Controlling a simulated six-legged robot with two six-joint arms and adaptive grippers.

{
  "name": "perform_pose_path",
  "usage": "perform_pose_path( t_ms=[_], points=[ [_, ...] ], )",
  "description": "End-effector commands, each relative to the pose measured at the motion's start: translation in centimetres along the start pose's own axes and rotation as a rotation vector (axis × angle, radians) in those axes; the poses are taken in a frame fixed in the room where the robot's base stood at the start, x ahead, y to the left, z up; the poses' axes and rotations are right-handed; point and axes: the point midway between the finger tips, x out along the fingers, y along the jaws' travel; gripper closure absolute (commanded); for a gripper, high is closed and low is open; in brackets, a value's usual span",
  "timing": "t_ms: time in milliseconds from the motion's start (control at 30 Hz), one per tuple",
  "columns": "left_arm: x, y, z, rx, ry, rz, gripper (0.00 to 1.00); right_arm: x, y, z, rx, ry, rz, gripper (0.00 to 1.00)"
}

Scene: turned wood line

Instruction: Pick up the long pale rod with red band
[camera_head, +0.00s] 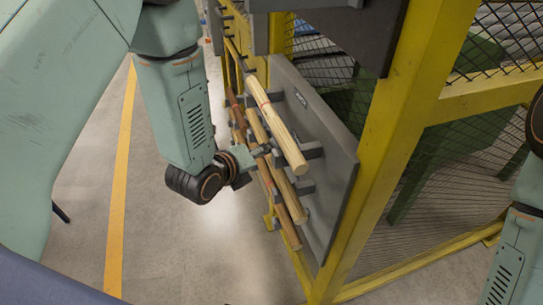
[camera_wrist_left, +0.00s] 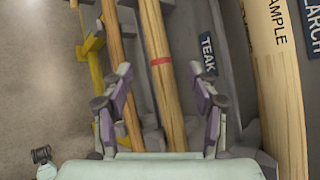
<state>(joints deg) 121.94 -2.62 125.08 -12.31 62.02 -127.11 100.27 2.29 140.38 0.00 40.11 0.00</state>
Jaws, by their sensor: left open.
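The long pale rod with the red band (camera_head: 287,137) is the uppermost of several rods on the grey rack panel. It slants down toward the viewer, with its near end free. My left gripper (camera_head: 259,151) is at the rod's left side in the head view. Whether the fingers reach around it, I cannot tell. The jaws hold nothing. My right gripper is out of view.
A browner rod (camera_head: 289,186) and a thin dark rod (camera_head: 283,223) rest below on grey pegs. A yellow post (camera_head: 395,110) and mesh fence stand at right. Floor at left is clear.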

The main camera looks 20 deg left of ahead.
Motion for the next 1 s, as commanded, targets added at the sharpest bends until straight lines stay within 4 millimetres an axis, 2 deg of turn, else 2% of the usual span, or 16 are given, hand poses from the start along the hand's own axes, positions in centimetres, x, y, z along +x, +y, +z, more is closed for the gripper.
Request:
perform_pose_path(
  t_ms=[100,233,367,567,1000],
  points=[
    [2.0,0.0,-0.5,0.003,0.0,-0.001,0.41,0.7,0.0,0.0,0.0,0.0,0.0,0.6],
    [3.6,-0.1,-0.6,0.001,0.0,-0.001,0.41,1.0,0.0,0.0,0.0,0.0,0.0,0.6],
    [4.3,-0.2,-0.5,0.0,0.0,0.0,0.41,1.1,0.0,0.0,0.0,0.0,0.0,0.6],
    [4.3,-0.2,-0.5,-0.001,0.0,0.001,0.41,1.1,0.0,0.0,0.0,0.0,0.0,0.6],
    [4.2,-0.2,-0.5,-0.001,0.0,0.001,0.77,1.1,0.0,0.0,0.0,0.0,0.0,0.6]
  ],
)
